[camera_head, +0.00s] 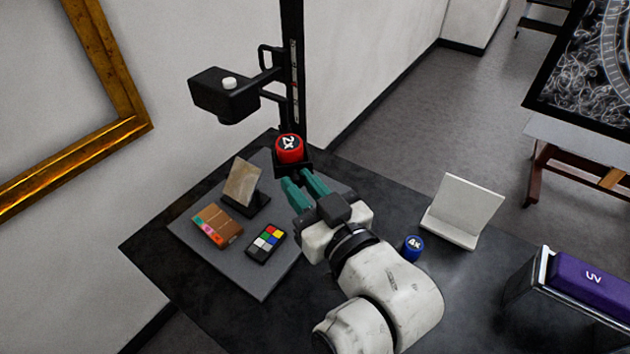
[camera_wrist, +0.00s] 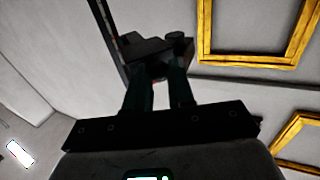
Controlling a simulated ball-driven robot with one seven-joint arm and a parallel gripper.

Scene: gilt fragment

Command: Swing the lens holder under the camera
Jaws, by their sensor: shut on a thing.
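The black lens holder (camera_head: 303,167) carries a red lens marked 2x (camera_head: 289,147) beside the upright column (camera_head: 293,70). The black camera (camera_head: 225,95) with a pale knob sits higher on the same column, to the left. The lens is right of and below the camera in the picture, not beneath it. My gripper (camera_head: 305,184), with green fingers, is shut on the lens holder from the near side. The wrist view shows my dark fingers (camera_wrist: 157,82) at the holder; the exact contact is dim and partly hidden.
On the grey board (camera_head: 260,285) are a small tilted panel (camera_head: 242,184), a brown swatch piece (camera_head: 217,225) and a colour chart (camera_head: 266,243). A blue 4x lens (camera_head: 413,247) and a white stand (camera_head: 463,212) are on the dark table at right. A purple UV box (camera_head: 590,277) stands farther right.

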